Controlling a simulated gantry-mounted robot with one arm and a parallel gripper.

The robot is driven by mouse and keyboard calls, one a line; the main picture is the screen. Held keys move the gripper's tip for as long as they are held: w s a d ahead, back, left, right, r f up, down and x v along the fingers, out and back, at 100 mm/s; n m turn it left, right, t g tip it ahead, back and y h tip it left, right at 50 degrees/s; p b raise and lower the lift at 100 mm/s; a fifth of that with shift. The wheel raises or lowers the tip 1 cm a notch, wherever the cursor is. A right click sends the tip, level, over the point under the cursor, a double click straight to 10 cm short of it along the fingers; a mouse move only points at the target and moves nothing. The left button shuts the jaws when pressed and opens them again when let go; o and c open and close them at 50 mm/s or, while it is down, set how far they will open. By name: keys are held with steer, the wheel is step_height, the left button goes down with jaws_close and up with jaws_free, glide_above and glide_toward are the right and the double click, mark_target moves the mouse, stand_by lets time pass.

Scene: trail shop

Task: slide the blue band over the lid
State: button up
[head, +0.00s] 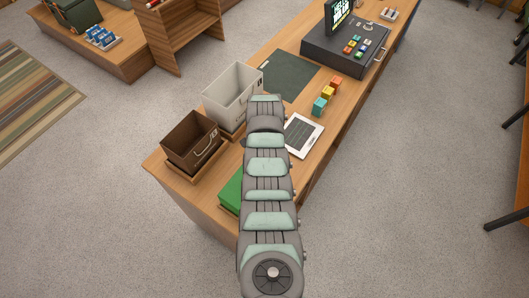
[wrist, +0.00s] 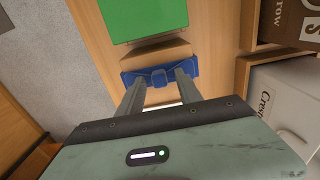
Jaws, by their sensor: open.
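The blue band (wrist: 160,76) shows in the wrist view as a wide strip with a raised lump at its middle. My gripper (wrist: 161,80) is open, with one finger on each side of the lump. The fingertips overlap the band in the picture; I cannot tell whether they touch it. A flat green piece (wrist: 145,18), perhaps the lid, lies beyond the band, with a tan block-like part (wrist: 155,53) between them. In the head view the green piece (head: 231,191) is partly hidden by my arm, and the band and gripper are hidden.
The brown bin (head: 190,142) and light grey bin (head: 232,96) stand along the left side of the wooden counter (head: 165,172). A white-framed tablet (head: 303,135), small coloured blocks (head: 320,106), a dark mat (head: 290,75) and a cash register (head: 345,45) sit farther along.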

steer(key=shift+f, duration=0.1)
steer(key=shift+c, duration=0.3)
jaws_close()
stand_by(1.1)
